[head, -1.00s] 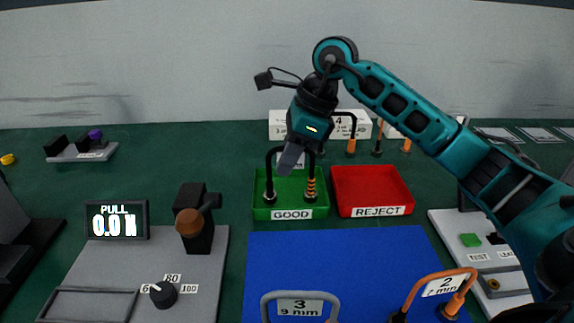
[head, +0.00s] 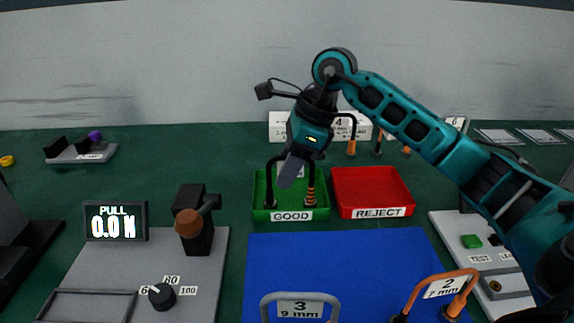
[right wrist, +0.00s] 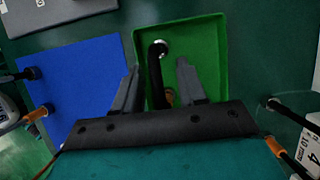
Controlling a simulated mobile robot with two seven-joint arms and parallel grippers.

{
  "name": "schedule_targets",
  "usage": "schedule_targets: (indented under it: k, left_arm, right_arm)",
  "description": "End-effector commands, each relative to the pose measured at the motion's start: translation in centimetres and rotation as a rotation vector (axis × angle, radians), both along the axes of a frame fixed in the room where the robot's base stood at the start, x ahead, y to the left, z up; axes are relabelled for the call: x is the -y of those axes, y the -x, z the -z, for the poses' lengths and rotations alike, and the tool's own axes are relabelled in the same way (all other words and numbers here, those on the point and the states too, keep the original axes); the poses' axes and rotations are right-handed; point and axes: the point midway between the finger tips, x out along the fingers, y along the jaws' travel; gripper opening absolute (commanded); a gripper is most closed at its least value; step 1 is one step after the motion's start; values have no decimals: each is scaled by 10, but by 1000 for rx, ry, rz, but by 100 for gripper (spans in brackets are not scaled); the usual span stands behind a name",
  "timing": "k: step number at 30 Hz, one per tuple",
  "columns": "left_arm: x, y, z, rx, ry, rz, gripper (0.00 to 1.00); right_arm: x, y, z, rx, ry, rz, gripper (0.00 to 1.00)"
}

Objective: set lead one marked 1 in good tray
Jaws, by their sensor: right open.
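A lead with a black cable (head: 270,178), one dark end and one orange-striped end (head: 311,192) stands in the green GOOD tray (head: 260,215). Its pale tag is mostly hidden behind my gripper, so I cannot read its number. My right gripper (head: 290,172) is over this tray, pointing down at the lead. In the right wrist view my right gripper (right wrist: 158,72) is open, its fingers apart on either side of the black cable (right wrist: 155,75) inside the green tray (right wrist: 210,40). My left gripper is not in view.
The red REJECT tray (head: 370,185) is empty, right of the green tray. Lead 3 (head: 300,300) and lead 2 (head: 440,285) are on the blue mat (head: 330,255). More leads, including lead 4 (head: 352,130), stand behind. The pull tester (head: 195,225) is at left.

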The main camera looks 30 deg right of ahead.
Motion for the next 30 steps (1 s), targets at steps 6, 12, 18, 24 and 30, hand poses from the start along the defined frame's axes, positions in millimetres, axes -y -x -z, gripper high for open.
schedule_targets:
  k: [6, 12, 18, 24, 30]
  left_arm:
    - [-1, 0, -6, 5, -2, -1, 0]
    - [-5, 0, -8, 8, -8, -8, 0]
    - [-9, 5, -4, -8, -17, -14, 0]
    - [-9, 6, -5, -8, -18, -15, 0]
    - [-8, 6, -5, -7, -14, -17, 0]
  right_arm:
    - [8, 4, -26, 4, 2, 2, 41]
    - [23, 13, -68, 5, 2, 2, 41]
    - [34, 20, -100, 3, 1, 1, 41]
    - [39, 24, -113, 0, 0, 1, 41]
    - [39, 24, -114, 0, 0, 1, 41]
